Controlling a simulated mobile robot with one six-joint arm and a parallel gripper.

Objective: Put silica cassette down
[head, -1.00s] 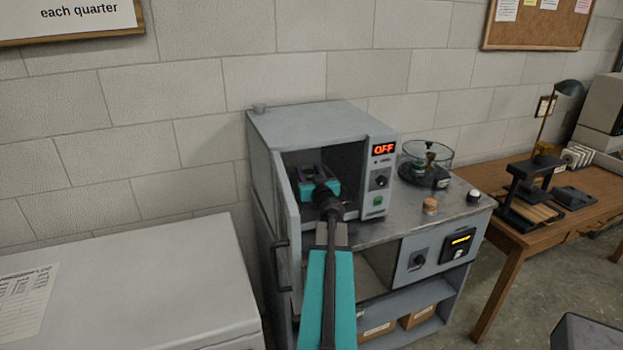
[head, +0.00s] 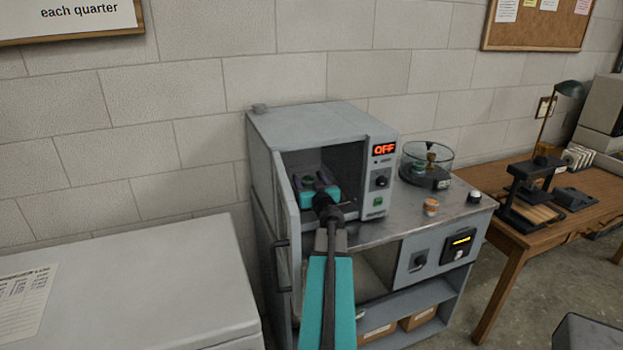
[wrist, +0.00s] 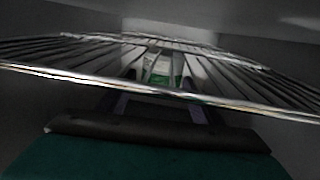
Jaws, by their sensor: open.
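The silica cassette, a small green and white block (wrist: 162,68), shows in the wrist view between my two finger tips, seen through thin wires. In the head view a greenish patch between the fingers (head: 308,184) appears to be the same cassette. My gripper (wrist: 160,75) is open, its dark purple fingers on either side of the cassette. In the head view my gripper (head: 310,178) reaches through the open front of a grey oven (head: 310,122). I cannot tell whether the fingers touch the cassette.
A wire rack (wrist: 60,52) spans the chamber close to the wrist camera. The oven door (head: 287,222) stands open at the left of my arm. The display (head: 384,149) reads OFF.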

